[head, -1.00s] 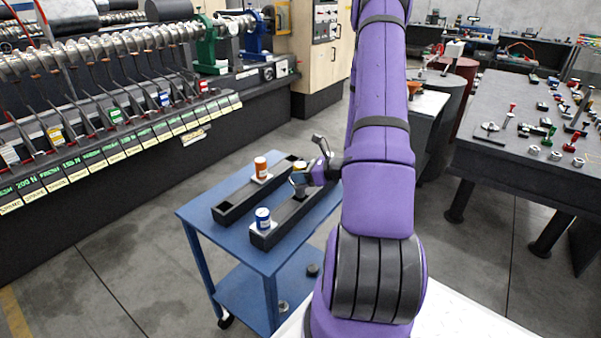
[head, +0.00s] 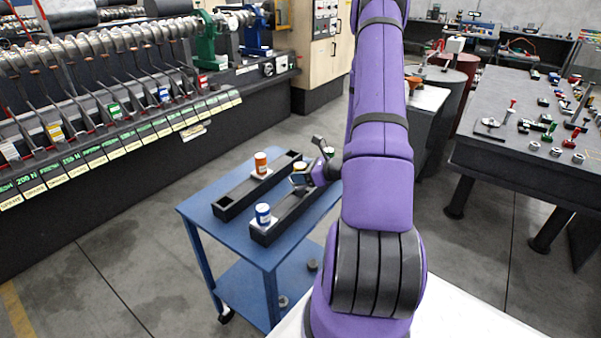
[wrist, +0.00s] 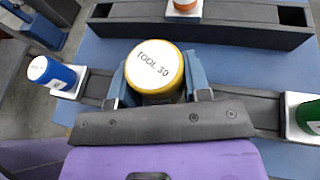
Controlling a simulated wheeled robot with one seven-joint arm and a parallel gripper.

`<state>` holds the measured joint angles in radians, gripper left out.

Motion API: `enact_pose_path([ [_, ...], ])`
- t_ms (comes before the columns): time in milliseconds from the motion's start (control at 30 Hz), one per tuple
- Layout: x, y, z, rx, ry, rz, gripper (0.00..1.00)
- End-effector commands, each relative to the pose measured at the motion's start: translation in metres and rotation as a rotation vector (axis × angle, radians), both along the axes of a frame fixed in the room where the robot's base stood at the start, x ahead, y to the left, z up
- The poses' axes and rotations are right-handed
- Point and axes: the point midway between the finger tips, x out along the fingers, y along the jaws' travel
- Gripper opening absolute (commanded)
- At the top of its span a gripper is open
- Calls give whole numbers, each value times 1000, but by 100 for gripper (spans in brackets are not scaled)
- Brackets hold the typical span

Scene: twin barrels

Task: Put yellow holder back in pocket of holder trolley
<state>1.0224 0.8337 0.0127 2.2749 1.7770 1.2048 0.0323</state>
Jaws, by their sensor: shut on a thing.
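The yellow holder (wrist: 155,66), with a yellow rim and a white top reading "TOOL 30", is between the blue fingers of my gripper (wrist: 158,82) in the wrist view. In the head view the holder (head: 299,171) is small, and my gripper (head: 303,178) is shut on it over the near dark rack (head: 282,216) of the blue holder trolley (head: 196,212). The wrist view shows this rack (wrist: 97,86) on both sides of the holder. The pocket beneath is hidden, and I cannot tell whether the holder touches the rack.
A blue holder (head: 263,213) stands at the near rack's left end; a green holder (wrist: 308,116) is at its right in the wrist view. An orange holder (head: 261,164) stands in the far rack (head: 236,197), which has empty pockets. A lever machine (head: 130,100) stands left.

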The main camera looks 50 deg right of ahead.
Motion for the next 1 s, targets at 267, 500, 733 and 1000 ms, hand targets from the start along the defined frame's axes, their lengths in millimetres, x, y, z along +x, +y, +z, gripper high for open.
enact_pose_path([
  [267,0,0,-6,-1,-1,0,12],
  [500,0,0,-10,-1,-1,0,12],
  [733,0,0,-15,0,-1,0,12],
  [1000,0,0,-20,1,-1,1,12],
])
